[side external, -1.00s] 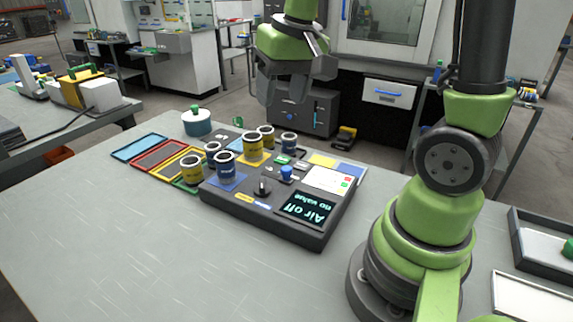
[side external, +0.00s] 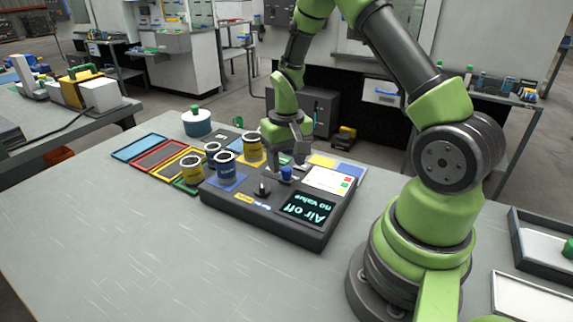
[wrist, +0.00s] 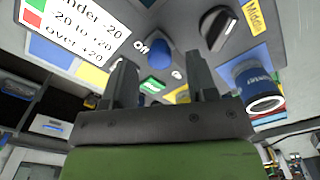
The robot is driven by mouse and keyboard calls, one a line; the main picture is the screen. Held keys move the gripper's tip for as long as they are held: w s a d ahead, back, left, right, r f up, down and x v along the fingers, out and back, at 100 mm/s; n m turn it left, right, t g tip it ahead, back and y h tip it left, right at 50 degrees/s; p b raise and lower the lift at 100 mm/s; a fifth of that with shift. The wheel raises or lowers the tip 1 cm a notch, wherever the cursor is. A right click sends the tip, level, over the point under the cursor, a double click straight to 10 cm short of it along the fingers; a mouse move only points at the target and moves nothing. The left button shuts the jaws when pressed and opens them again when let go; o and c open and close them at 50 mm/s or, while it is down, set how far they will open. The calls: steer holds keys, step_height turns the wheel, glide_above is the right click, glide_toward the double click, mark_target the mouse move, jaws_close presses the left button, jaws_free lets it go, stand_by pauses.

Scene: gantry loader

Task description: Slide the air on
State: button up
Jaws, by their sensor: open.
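The dark control panel (side external: 318,238) lies on the table, and its screen (side external: 308,208) reads "Air off" and "no value". A blue slider knob (side external: 287,173) stands on the panel. In the wrist view the blue knob (wrist: 153,52) is beside a white "Off" label (wrist: 141,46), with a green label (wrist: 155,86) on the other side. My gripper (side external: 286,154) points down just above and behind the knob. In the wrist view my gripper (wrist: 160,62) has its fingers apart, with the knob showing between them. Contact cannot be told.
A black rotary knob (side external: 263,187) sits on the panel near the slider. A blue cup (side external: 225,165), a yellow cup (side external: 192,173) and other cups stand close to the left. A white card (side external: 328,180) is at the right. The front table is clear.

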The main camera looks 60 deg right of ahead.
mark_target(266, 174)
steer(key=shift+f, duration=0.8)
jaws_close()
steer(key=shift+w, duration=2.75)
jaws_free()
step_height(266, 174, up, 10)
